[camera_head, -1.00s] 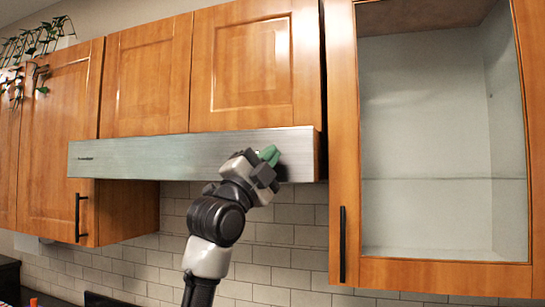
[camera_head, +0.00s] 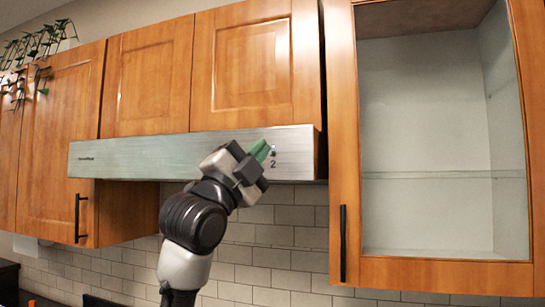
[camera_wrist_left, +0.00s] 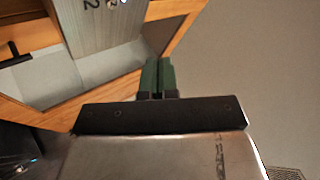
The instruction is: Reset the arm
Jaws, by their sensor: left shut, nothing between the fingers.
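My left gripper (camera_head: 264,150) has green fingertips and is raised in front of the steel range hood (camera_head: 130,154) in the head view. It is just left of a small knob (camera_head: 274,151) with a "2" under it on the hood's front. I cannot tell the exact gap to the hood. In the left wrist view the green fingers (camera_wrist_left: 158,75) are together with nothing between them. The hood (camera_wrist_left: 88,25) with the "2" shows at the top left there. My right gripper is not in view.
Wooden cabinets (camera_head: 146,80) are above and beside the hood. A glass-front cabinet (camera_head: 344,150) stands to the right. A tiled wall (camera_head: 285,240) lies behind my arm. A hanging plant (camera_head: 35,45) is at the top left.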

